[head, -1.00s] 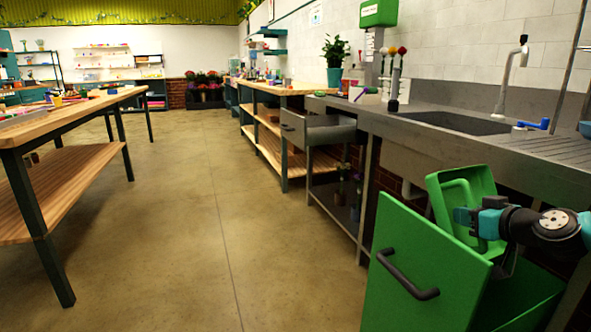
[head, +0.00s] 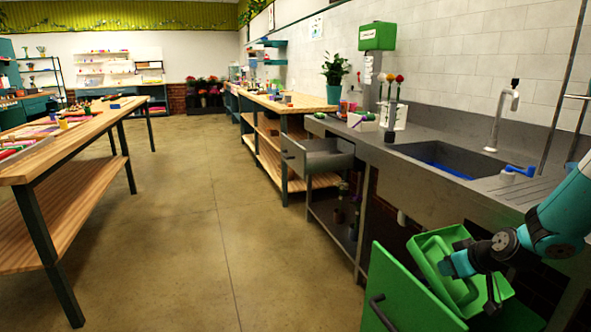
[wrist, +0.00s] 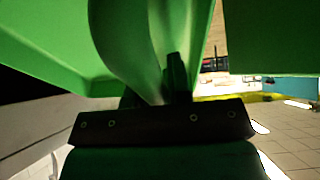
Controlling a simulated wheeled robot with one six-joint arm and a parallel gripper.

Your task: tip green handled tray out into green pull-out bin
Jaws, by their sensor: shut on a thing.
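The green handled tray (head: 432,250) is in my gripper (head: 470,262) at the lower right of the head view. My gripper is shut on its handle, and the tray is tilted. The tray is over the opening of the green pull-out bin (head: 400,295), which is pulled out below the counter with its dark handle facing the aisle. In the wrist view the tray's green handle (wrist: 130,40) rises from the jaws and fills much of the picture. The bin's inside is mostly hidden by its front panel, the tray and my arm. I cannot tell whether anything is left in the tray.
A steel counter with a sink (head: 440,160) and a tap (head: 503,110) runs above the bin. An open grey drawer (head: 318,160) juts out farther along. A wooden workbench (head: 70,145) stands at the left. The floor aisle (head: 190,220) between is clear.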

